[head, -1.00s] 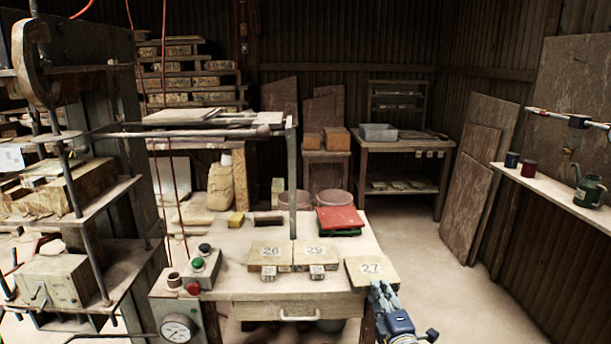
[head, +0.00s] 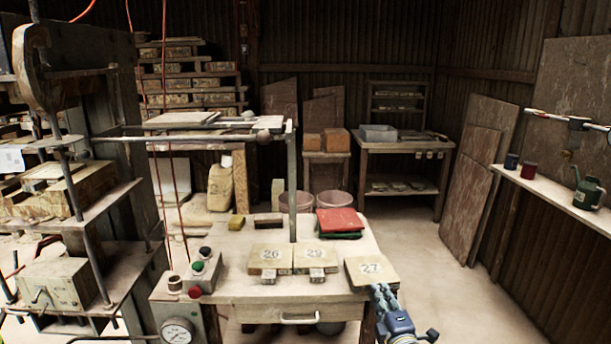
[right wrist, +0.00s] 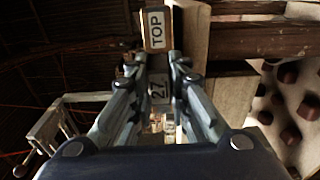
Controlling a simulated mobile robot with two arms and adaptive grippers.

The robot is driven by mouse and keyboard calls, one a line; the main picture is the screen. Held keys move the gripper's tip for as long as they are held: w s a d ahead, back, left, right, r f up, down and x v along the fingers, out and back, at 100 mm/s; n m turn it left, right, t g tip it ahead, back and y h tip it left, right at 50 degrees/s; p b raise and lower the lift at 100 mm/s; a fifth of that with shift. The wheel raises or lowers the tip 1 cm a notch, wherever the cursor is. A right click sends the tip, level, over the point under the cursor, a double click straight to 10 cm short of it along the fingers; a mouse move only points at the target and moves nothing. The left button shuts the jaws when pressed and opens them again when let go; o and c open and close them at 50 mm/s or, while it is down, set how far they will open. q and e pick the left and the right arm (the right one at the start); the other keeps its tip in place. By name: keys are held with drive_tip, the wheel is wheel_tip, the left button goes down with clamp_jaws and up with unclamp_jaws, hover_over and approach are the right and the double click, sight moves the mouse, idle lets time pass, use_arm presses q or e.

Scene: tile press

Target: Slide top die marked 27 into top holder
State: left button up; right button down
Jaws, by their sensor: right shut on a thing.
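The die marked 27 (head: 366,271) is a flat tan block at the right front corner of the wooden table. My right gripper (head: 383,296) meets its front edge from below right and is shut on its front tab. In the right wrist view the tab marked 27 (right wrist: 160,89) sits between the fingers, with a block marked TOP (right wrist: 155,29) beyond it. The press (head: 75,150) stands at the left with several levels; I cannot tell which part is the top holder. My left gripper is out of view.
Dies marked 26 (head: 270,256) and 29 (head: 315,256) lie side by side left of die 27. A control box (head: 193,285) with buttons stands between press and table. The floor right of the table is clear.

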drive_tip(key=shift+r+p, duration=1.7)
drive_tip(key=shift+r, duration=0.4)
